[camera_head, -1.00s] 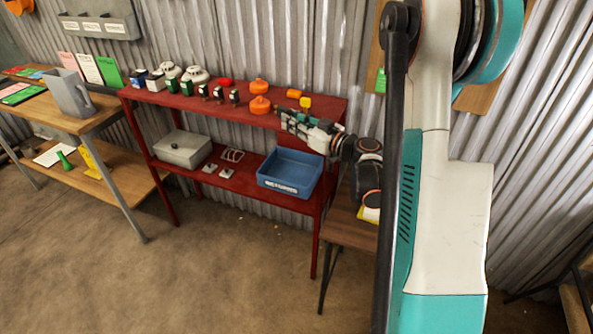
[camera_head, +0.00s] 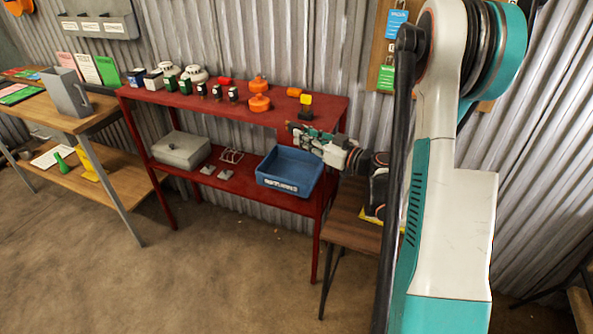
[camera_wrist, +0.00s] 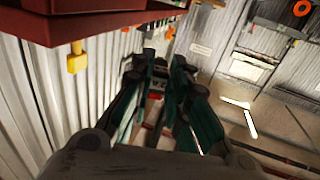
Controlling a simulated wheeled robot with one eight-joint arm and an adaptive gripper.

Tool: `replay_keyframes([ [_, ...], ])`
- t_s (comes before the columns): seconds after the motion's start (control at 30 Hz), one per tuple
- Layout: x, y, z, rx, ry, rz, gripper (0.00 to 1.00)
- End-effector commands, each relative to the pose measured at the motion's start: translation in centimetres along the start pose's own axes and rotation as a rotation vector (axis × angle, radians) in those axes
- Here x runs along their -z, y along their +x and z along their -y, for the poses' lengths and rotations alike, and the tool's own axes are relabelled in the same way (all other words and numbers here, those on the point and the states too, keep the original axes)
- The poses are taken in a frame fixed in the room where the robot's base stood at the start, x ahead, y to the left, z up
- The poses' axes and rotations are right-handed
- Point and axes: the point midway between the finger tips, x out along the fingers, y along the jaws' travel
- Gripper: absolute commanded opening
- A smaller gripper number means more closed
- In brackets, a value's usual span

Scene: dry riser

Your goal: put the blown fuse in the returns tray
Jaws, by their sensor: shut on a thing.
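The returns tray (camera_head: 287,185) is a blue open bin with a white label on its front, on the right of the red rack's lower shelf. My gripper (camera_head: 297,132) is at the front edge of the rack's top shelf, above the tray and apart from it. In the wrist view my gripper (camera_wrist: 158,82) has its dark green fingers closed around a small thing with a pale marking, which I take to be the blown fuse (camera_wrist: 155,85). The fingers hide most of it.
The red rack's top shelf (camera_head: 185,98) holds several dark blocks, white domes, orange parts and a yellow-topped piece. A grey box (camera_head: 182,150) and small plates lie left of the tray. A wooden table (camera_head: 350,230) stands right of the rack. The floor in front is clear.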

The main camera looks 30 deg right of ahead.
Motion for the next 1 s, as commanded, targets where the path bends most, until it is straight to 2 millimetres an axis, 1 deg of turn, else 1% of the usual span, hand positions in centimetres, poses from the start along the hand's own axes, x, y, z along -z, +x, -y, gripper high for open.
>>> replay_keyframes([
  [0.23,-0.1,0.0,0.0,0.000,0.000,0.000,0.00],
  [0.27,-0.1,0.0,0.0,0.000,0.000,0.000,0.18],
  [0.3,-0.1,0.0,0.0,0.000,0.000,0.000,0.27],
  [0.37,-0.1,0.0,0.0,0.000,0.000,0.000,0.39],
  [0.67,-0.1,0.0,0.0,0.000,0.000,0.000,0.39],
  [0.77,-0.1,-0.4,0.0,-0.001,0.000,0.000,0.39],
  [0.87,-0.1,-1.4,-0.1,-0.003,0.000,0.000,0.39],
  [0.97,-0.1,-3.2,-0.1,-0.005,0.000,0.000,0.39],
  [1.0,-0.1,-4.1,-0.2,-0.005,0.000,0.000,0.39],
])
